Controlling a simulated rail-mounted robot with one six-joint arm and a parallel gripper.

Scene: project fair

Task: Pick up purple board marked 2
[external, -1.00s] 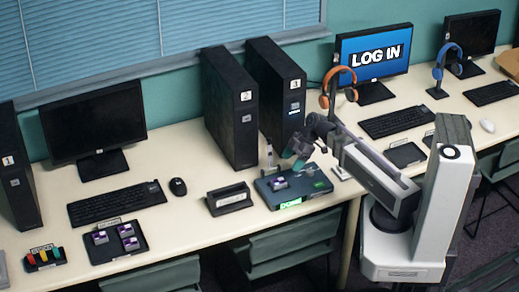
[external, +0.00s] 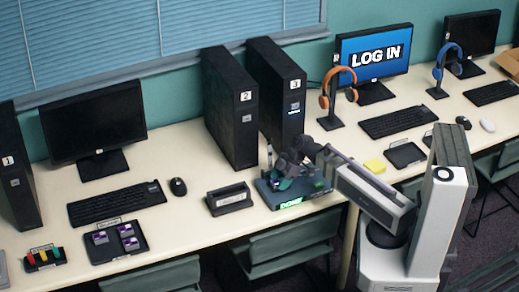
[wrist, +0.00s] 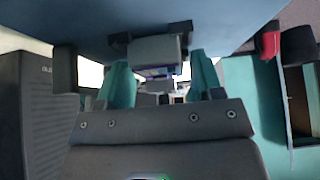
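My gripper (external: 284,181) is low over the blue-green test station (external: 263,197), which has a lit green "DONE" sign on its front edge. In the wrist view my gripper's two teal fingers (wrist: 162,88) stand apart on either side of a grey block with a purple edge (wrist: 155,70), apparently a board; a gap shows at the right finger. The board on the station is mostly hidden by my gripper in the external view. Several purple-and-grey boards (external: 100,237) lie in a black tray (external: 115,252) at the left. No number on any board is legible.
Black computer towers (external: 232,115) (external: 277,90) stand close behind the station. A black holder (external: 229,199) is left of it. The desk between keyboard and holder is mostly clear.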

